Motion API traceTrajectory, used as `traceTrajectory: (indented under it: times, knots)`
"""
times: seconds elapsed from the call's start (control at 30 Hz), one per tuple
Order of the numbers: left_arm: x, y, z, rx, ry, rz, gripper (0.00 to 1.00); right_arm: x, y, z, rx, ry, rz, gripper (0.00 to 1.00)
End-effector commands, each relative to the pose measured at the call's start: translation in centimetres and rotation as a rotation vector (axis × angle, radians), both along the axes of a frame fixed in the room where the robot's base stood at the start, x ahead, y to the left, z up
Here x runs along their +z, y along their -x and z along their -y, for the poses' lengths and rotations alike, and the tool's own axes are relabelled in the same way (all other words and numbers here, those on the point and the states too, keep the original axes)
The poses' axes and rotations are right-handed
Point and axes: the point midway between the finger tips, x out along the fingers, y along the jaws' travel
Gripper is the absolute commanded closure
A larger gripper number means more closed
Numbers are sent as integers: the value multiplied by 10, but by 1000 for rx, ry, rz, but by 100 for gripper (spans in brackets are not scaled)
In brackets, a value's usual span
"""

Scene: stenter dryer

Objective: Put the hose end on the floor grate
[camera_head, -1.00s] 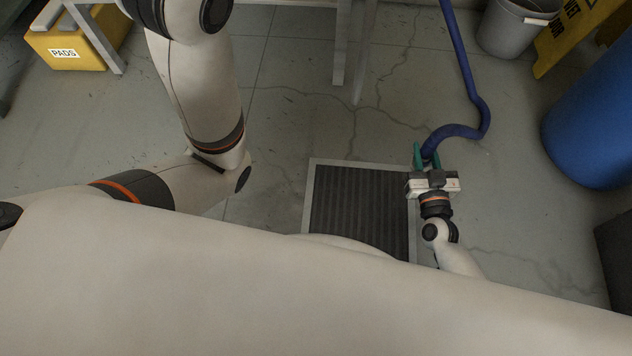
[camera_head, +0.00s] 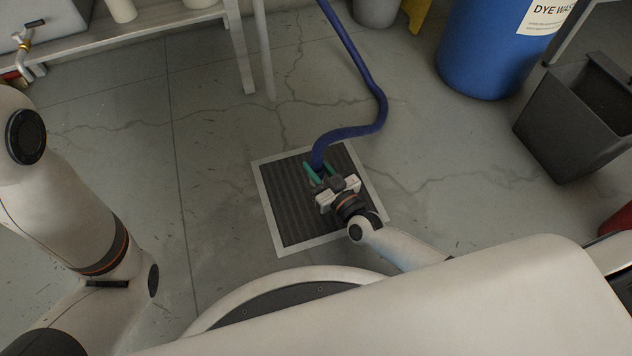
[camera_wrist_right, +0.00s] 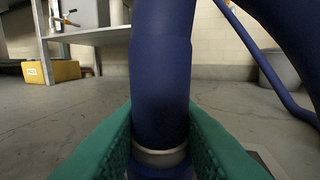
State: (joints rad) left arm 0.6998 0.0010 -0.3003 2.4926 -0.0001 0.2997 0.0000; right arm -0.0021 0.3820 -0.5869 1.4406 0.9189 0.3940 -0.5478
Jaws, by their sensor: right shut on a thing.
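The blue hose (camera_head: 352,130) runs from the top of the head view down to its end at my right gripper (camera_head: 315,172). The right gripper's green fingers are shut on the hose end, which is over the floor grate. In the right wrist view the hose (camera_wrist_right: 160,80) stands upright between the green fingers, with a pale ring (camera_wrist_right: 160,158) low between them. The floor grate (camera_head: 291,212) is a dark ribbed square in a light frame. I cannot tell whether the hose end touches it. My left arm shows at the left, but its gripper is out of view.
A blue drum (camera_head: 490,55) and a dark grey bin (camera_head: 560,130) stand at the right. A metal table (camera_head: 150,28) is at the upper left. A grey bucket (camera_head: 376,10) is at the top. The cracked floor left of the grate is clear.

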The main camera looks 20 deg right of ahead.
Motion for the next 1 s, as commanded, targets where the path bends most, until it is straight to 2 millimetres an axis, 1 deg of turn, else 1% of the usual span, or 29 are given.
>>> traceTrajectory:
  times: [0.2,0.3,0.53,0.67,0.7,0.77,0.8,0.83,1.0]
  knots:
    - [-27,4,-1,-2,2,9,65,-28,-1,0,0,-1,2,100]
    - [-36,6,-1,-3,3,12,65,-37,0,0,-1,-1,2,100]
    - [-33,6,-2,-4,3,11,65,-34,0,0,-1,-2,2,100]
    - [-32,6,-1,-4,3,11,65,-37,0,0,-2,0,0,100]
    - [-32,5,-1,-4,3,11,65,-38,0,0,-1,1,-1,70]
    - [-32,5,-1,-3,3,10,65,-38,0,0,-1,0,0,60]
    - [-32,5,-1,-3,3,9,65,-38,0,0,-1,0,0,53]
    - [-32,4,-1,-3,3,8,65,-38,0,0,-1,0,0,51]
    - [-32,3,-1,-2,2,5,65,-38,0,0,-1,0,0,51]
